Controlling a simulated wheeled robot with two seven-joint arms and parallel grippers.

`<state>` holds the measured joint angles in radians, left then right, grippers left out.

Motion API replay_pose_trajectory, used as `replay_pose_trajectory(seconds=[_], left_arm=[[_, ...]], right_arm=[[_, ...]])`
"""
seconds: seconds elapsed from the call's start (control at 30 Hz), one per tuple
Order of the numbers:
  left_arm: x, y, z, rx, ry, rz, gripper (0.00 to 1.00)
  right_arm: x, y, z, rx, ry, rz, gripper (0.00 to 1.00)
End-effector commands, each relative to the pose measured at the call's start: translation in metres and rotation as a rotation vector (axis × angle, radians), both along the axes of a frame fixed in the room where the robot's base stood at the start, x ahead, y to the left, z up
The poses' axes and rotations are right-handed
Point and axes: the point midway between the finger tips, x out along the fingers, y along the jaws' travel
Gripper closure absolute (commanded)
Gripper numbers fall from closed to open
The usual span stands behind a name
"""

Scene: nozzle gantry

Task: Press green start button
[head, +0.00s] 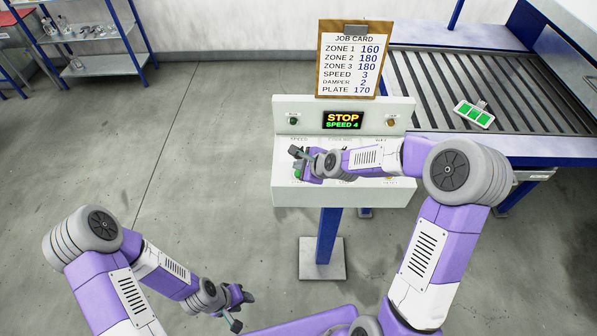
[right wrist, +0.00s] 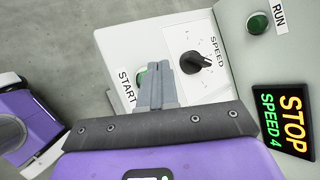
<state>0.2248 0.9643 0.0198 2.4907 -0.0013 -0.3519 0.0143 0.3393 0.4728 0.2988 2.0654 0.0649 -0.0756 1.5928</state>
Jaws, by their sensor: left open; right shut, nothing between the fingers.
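The green start button (right wrist: 146,73) sits on the white control panel (head: 340,199), beside its START label (right wrist: 127,88). In the right wrist view the fingers of my right gripper (right wrist: 163,68) are shut, empty, and partly cover the button. I cannot tell whether they touch it. In the head view my right gripper (head: 300,163) is over the panel's left part, with a bit of green showing beneath it. The display (head: 342,120) reads STOP, SPEED 4. My left gripper (head: 243,311) is open and empty, low over the floor in front of the panel.
A black speed knob (right wrist: 194,62) is close beside the right fingers. A dark green RUN lamp (right wrist: 258,22) is on the upright face. A job card (head: 348,60) stands above the panel. A roller conveyor (head: 430,90) with a green-marked item (head: 474,114) is at right.

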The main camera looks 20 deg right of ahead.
Motion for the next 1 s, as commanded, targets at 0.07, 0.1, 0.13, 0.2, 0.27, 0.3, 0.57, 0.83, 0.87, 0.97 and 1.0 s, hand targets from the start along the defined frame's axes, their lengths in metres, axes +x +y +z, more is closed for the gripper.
replay_pose_trajectory(seconds=[0.07,0.1,0.13,0.2,0.27,0.3,0.57,0.83,0.87,0.97,1.0], left_arm=[[0.0,0.0,0.0,0.0,0.0,0.0,0.57],[0.0,0.0,0.0,0.0,0.0,0.0,0.57],[0.0,0.0,0.0,0.0,0.0,0.0,0.57],[-0.0001,0.0,0.0,0.0,0.0,0.0,0.57],[-0.0001,0.0,0.0,0.0,0.0,0.0,0.57],[-0.0001,0.0,0.0,0.0,0.0,0.0,0.57],[-0.0001,0.0,0.0,0.0,0.0,0.0,0.57],[0.0,0.0,-0.0006,0.0,0.0,0.0,0.57],[0.0,0.0,-0.0012,0.0,0.0,0.0,0.57],[-0.0001,0.0,-0.0048,0.0,0.0,0.0,0.57],[-0.0001,-0.0001,-0.0067,0.0,0.0,0.0,0.57]], right_arm=[[0.0,0.0,0.0,0.0,0.0,0.0,1.0],[0.0,0.0,0.0,0.0,0.0,0.0,1.0],[0.0,0.0,0.0,0.0,0.0,0.0,1.0],[0.0,0.0,0.0,0.0,0.0,0.0,1.0],[0.0,0.0,0.0,0.0,0.0,0.0,1.0],[0.0,0.0,0.0,0.0,0.0,0.0,1.0],[0.0,0.0,0.0,0.0,0.0,0.0,1.0],[0.0,0.0001,-0.0005,0.0,0.0,0.0,1.0],[0.0,0.0,-0.001,0.0,0.0,0.0,1.0],[0.0,0.0,-0.004,0.001,0.0,-0.001,1.0],[0.0,0.0,-0.0056,0.001,0.0,-0.001,1.0]])
